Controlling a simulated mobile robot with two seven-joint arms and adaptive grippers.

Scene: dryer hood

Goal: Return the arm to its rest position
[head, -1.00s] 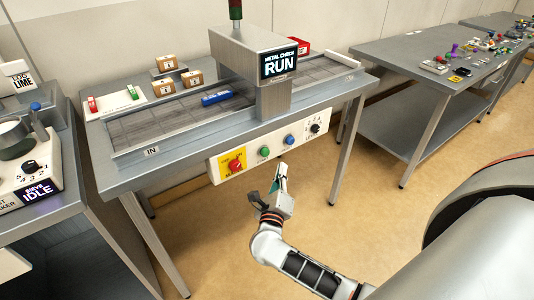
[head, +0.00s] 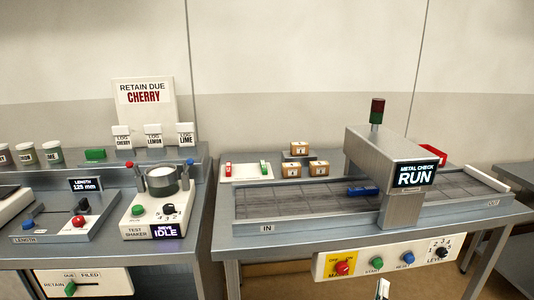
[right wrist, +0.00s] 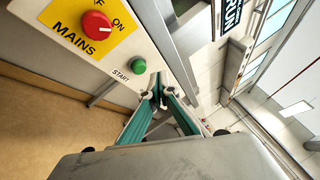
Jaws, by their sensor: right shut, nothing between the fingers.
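My right gripper shows as a small tip (head: 382,289) at the bottom edge of the head view, below the metal check machine's control panel. In the right wrist view its green-padded fingers (right wrist: 155,88) meet at the tips, shut with nothing between them. The fingertips appear close to the panel's edge near the green START button (right wrist: 138,66); I cannot tell if they touch it. The red MAINS knob (right wrist: 96,23) is farther left. The rest of my right arm is out of the head view. My left gripper is in neither view.
The metal check machine (head: 385,165) reads RUN, with a blue block (head: 362,191) on its belt. Its control panel (head: 325,266) fronts the table. A test shaker (head: 152,230) reading IDLE stands on the left bench. Open floor shows in the right wrist view (right wrist: 60,125).

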